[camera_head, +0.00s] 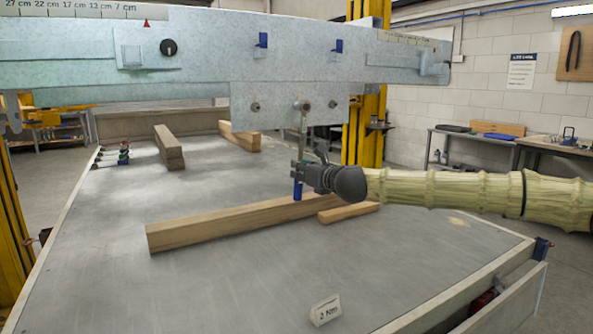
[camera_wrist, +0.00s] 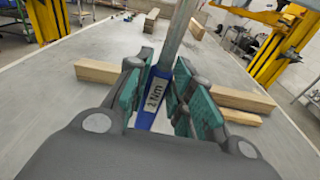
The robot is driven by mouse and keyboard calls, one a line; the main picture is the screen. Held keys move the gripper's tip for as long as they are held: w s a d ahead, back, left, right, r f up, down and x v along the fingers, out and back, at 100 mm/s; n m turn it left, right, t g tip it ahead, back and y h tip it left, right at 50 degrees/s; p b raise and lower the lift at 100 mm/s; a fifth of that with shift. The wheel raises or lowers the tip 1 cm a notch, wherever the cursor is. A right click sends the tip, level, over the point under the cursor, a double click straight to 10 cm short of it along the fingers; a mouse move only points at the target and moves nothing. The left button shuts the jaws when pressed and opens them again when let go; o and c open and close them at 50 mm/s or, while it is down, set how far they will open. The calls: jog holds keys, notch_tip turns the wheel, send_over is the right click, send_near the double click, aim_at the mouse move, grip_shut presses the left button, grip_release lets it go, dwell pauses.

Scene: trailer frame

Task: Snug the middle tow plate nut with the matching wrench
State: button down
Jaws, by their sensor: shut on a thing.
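The tow plate (camera_head: 275,92) hangs from the pale steel beam and carries a row of three nuts. The middle nut (camera_head: 303,106) has the upper end of the wrench at it; I cannot tell whether the wrench is seated on it. The wrench's steel shaft (camera_head: 303,133) hangs nearly upright below. My gripper (camera_head: 299,178) is shut on its blue handle (camera_head: 298,193), which shows between the teal finger pads in the wrist view (camera_wrist: 150,95). The handle has a white label ending in "Nm"; its number is hard to read. The wrench head is out of the wrist view.
Timber blocks lie on the grey table (camera_head: 230,280): a long one (camera_head: 230,222) and a short one (camera_head: 348,212) below my gripper, others further back. Several tools with coloured handles (camera_head: 123,155) lie at the far left. A small card (camera_head: 325,310) stands in front. The table's front is mostly clear.

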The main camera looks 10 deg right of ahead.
jog(key=shift+w+d+n, duration=0.25)
jog(key=shift+d+n, duration=0.15)
jog(key=shift+d, duration=0.35)
jog(key=shift+a, duration=0.1)
jog(key=shift+s+a+r+m+b, duration=0.1)
jog(key=shift+s+a+m+b, duration=0.25)
jog(key=shift+a+b, duration=0.3)
jog(key=shift+s+a+r+m+b, duration=0.1)
jog(key=shift+s+a+m+b, duration=0.05)
jog(key=shift+a+m+b, duration=0.4)
